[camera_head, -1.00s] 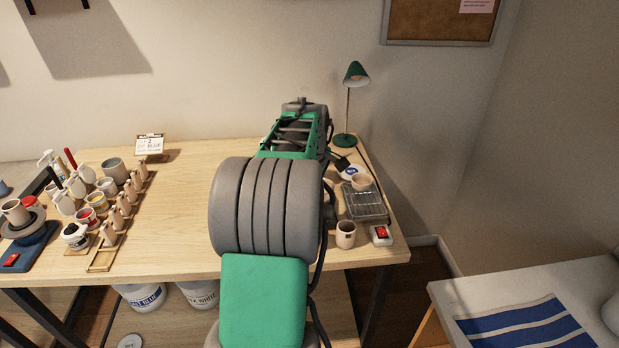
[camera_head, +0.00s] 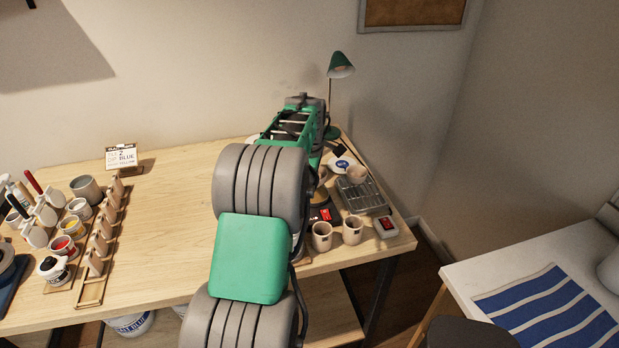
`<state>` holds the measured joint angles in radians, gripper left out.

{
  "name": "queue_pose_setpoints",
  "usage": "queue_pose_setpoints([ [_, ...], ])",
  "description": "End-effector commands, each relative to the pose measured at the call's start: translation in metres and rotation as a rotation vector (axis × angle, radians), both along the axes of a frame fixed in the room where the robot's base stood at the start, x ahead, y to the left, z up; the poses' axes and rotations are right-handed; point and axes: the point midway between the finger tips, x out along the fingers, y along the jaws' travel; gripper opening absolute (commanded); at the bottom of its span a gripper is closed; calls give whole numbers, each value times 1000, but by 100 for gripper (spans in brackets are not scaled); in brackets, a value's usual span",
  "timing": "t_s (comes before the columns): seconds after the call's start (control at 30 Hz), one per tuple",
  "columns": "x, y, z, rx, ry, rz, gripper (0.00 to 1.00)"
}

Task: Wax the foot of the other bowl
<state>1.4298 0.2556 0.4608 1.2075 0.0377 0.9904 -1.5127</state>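A small pinkish bowl (camera_head: 357,174) sits at the back left of the wire rack (camera_head: 366,197), at the right of the table. Part of another tan piece (camera_head: 322,174) shows at the right edge of my arm; I cannot tell whether it is a bowl. A dark round device with a red switch (camera_head: 326,214) is partly hidden behind my arm. A white, blue-marked round thing (camera_head: 341,164) lies behind the rack. My green and grey arm reaches over the table. My gripper is hidden behind it, and no waxing tool can be made out.
Two tan cups (camera_head: 322,236) (camera_head: 352,230) stand near the front edge, beside a white box with a red switch (camera_head: 386,226). A green lamp (camera_head: 341,66) stands behind. Jars and tools fill the left; the table (camera_head: 165,235) is clear between them and my arm.

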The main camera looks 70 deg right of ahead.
Motion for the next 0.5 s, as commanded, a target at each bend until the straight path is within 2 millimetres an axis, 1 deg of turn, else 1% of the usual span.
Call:
queue_pose_setpoints([
  [0.03,1,0,-7,1,0,1,0],
  [0.2,0,0,-21,0,0,0,0],
  [0.5,0,0,-40,0,0,-1,0],
])
